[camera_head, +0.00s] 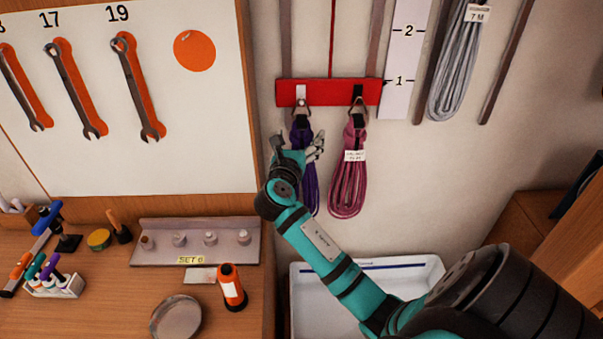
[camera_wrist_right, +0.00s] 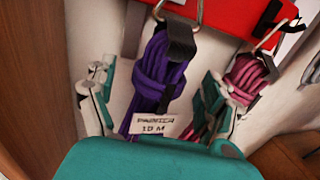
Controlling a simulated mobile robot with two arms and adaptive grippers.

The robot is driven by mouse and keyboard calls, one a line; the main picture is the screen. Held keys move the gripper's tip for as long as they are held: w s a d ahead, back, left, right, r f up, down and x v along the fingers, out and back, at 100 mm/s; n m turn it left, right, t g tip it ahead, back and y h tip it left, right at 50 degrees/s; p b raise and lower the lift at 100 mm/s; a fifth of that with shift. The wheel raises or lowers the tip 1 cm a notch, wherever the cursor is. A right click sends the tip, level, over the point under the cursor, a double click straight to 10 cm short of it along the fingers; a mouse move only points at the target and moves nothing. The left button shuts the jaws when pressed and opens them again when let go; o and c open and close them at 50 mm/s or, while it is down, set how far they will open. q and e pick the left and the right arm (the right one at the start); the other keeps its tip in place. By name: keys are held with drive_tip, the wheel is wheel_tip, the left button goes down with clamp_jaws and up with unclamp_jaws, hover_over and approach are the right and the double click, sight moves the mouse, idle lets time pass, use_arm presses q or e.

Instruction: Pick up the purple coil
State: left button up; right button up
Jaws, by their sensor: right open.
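The purple coil (camera_head: 309,181) hangs by a black strap from a metal ring on the red rack (camera_head: 330,92) in the head view. My right gripper (camera_head: 297,142) is in front of it, partly hiding it. In the right wrist view the purple coil (camera_wrist_right: 160,84) hangs between the two open fingers of my right gripper (camera_wrist_right: 155,100), one on each side. A white label (camera_wrist_right: 157,125) hangs on the coil; its lower part is hidden behind my gripper body. I cannot tell whether the fingers touch the coil. My left gripper is not in view.
A pink coil (camera_head: 348,182) hangs close on the right of the purple one, behind the right finger in the wrist view. A grey coil (camera_head: 459,65) hangs further right. Below are a white bin (camera_head: 428,268) and a workbench (camera_head: 125,285) with small tools.

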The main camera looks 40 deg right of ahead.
drive_tip(key=shift+x, duration=1.15)
drive_tip(key=shift+a, duration=0.1)
drive_tip(key=shift+c, duration=1.2)
drive_tip(key=c, duration=1.4)
clamp_jaws()
drive_tip(key=shift+r, duration=0.1)
